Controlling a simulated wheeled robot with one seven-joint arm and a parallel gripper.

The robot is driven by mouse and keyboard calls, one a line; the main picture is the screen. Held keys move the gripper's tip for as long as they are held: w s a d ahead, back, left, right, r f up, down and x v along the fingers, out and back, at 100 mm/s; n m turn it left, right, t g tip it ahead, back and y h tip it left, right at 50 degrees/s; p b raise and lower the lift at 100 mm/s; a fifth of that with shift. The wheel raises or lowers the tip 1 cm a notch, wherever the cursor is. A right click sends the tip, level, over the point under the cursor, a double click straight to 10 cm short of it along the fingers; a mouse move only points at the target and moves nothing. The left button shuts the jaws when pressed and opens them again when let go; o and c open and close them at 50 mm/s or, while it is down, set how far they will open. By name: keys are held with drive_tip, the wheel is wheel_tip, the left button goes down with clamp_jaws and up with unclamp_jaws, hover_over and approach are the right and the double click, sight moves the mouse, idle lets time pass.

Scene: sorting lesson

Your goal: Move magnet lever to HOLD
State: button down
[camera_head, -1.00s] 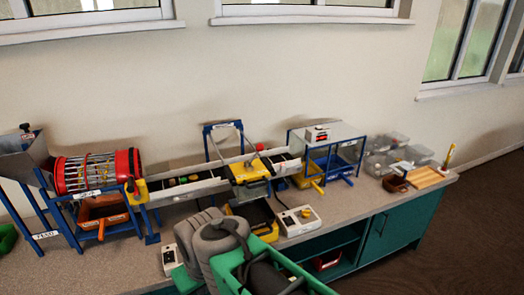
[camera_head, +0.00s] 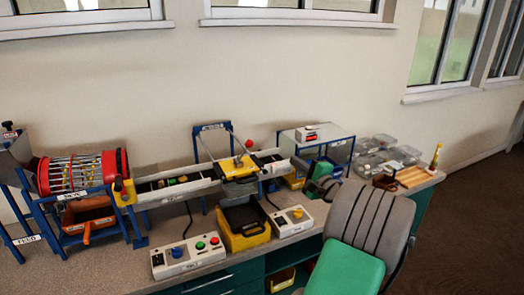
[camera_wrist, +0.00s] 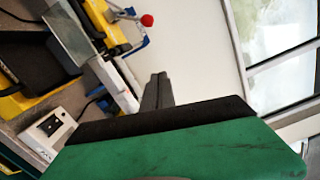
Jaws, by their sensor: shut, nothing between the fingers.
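A yellow magnet unit (camera_head: 238,167) sits across the conveyor in the head view. A lever with a red knob (camera_head: 249,144) rises at its back right; I cannot tell which position it is in. The red knob (camera_wrist: 147,20) also shows at the top of the wrist view, on a blue bracket. My gripper (camera_wrist: 158,80) is shut and empty in the wrist view, apart from the red knob. In the head view my gripper is dark and partly hidden by my arm, right of the magnet unit. No HOLD label is readable.
A blue-framed stand (camera_head: 325,143) and clear tubs (camera_head: 388,152) are at the right. A red drum (camera_head: 82,172) is left.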

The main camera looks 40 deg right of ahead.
sight(245, 151)
drive_tip(key=shift+y, duration=0.3)
drive_tip(key=w+a+p, duration=0.1)
drive_tip(key=w, duration=0.3)
drive_tip(key=w+a+p, duration=0.1)
drive_tip(key=w, duration=0.3)
drive_tip(key=w+a+r+p, duration=0.1)
drive_tip(key=w, duration=0.4)
drive_tip(key=shift+a, duration=0.3)
drive_tip(key=shift+d, duration=0.1)
drive_tip(key=shift+r, duration=0.1)
